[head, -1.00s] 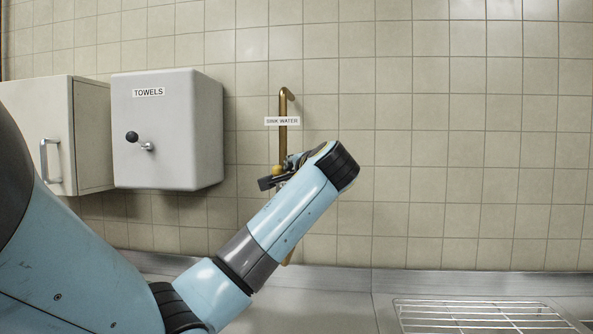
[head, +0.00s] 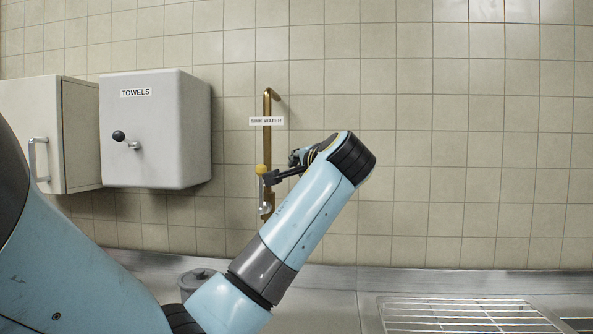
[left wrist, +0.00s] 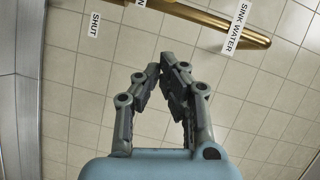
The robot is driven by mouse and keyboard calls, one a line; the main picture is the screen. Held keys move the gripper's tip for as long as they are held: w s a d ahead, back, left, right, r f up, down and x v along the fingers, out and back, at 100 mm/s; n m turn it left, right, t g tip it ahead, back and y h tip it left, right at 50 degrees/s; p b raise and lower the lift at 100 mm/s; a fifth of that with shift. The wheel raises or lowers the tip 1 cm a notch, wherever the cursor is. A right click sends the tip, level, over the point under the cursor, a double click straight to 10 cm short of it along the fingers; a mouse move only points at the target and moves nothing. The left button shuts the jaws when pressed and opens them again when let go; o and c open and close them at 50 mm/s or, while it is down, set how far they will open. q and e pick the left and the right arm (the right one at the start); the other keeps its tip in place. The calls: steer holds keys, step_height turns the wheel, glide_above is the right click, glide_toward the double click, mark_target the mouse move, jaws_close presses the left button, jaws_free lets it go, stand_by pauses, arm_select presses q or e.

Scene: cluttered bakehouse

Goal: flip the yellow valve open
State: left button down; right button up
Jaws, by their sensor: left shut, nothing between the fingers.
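The valve's yellow knob (head: 263,169) sits on a thin metal lever, in front of the upright brass pipe (head: 267,105) in the head view. The lever runs down from the knob to a fitting low on the pipe. My left gripper (head: 268,178) is shut and empty, its fingertips close to the lever just below the knob; I cannot tell if they touch. In the left wrist view its fingertips (left wrist: 167,64) meet, with the brass pipe (left wrist: 215,20) beyond and a SHUT label (left wrist: 95,24) on the wall. The knob does not show there. My right gripper is out of view.
A towel box (head: 155,130) with a black-knobbed crank and a pale cabinet (head: 80,140) hang left of the pipe. A lidded pot (head: 197,280) stands behind my left arm. A wire rack (head: 465,312) lies at lower right. The tiled wall right of the pipe is clear.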

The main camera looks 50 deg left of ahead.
arm_select(q)
steer(key=v, duration=0.4)
steer(key=shift+w+d+b, duration=0.1)
steer(key=shift+d+b, duration=0.2)
steer(key=shift+b, duration=0.05)
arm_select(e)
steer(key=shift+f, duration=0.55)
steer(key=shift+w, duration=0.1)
